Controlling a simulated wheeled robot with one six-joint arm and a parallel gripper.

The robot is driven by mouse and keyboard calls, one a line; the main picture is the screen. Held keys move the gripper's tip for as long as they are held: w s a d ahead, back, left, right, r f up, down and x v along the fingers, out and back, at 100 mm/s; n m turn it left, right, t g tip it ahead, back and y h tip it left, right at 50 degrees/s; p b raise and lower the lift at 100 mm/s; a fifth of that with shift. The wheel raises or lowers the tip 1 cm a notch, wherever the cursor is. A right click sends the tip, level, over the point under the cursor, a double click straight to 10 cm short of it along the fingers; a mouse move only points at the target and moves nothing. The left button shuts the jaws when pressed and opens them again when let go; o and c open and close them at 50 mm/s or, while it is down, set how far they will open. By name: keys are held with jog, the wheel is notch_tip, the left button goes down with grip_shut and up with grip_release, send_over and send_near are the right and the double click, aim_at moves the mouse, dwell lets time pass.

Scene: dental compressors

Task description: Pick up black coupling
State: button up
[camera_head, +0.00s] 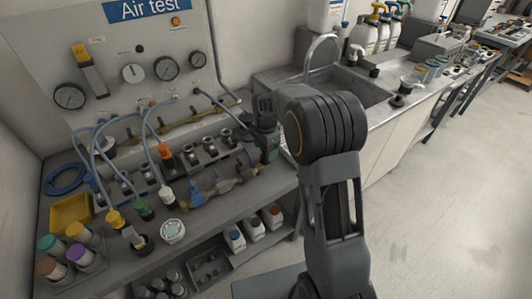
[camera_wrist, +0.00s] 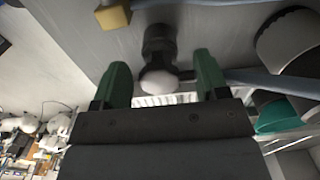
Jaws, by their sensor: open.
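In the wrist view, a dark rounded fitting (camera_wrist: 158,42) with a pale rounded end lies between my fingers; it looks like the black coupling, though I cannot be sure. My gripper (camera_wrist: 163,82) is open, with one green finger on each side of it and visible gaps. Whether the fitting stands at fingertip depth is unclear. In the head view my gripper (camera_head: 268,152) hangs over the right end of the bench, beside the end of a blue-grey hose (camera_head: 213,100). The coupling itself is not clear there, hidden by or merging with my dark gripper.
The workbench (camera_head: 205,222) holds a brass fitting assembly with blue valves (camera_head: 197,194), an orange coupling (camera_head: 165,152), a yellow coupling (camera_head: 115,218) and a green coupling (camera_head: 142,207). The gauge panel (camera_head: 115,60) rises behind. A sink (camera_head: 345,92) stands to the right.

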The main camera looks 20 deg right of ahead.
jog(key=c, duration=1)
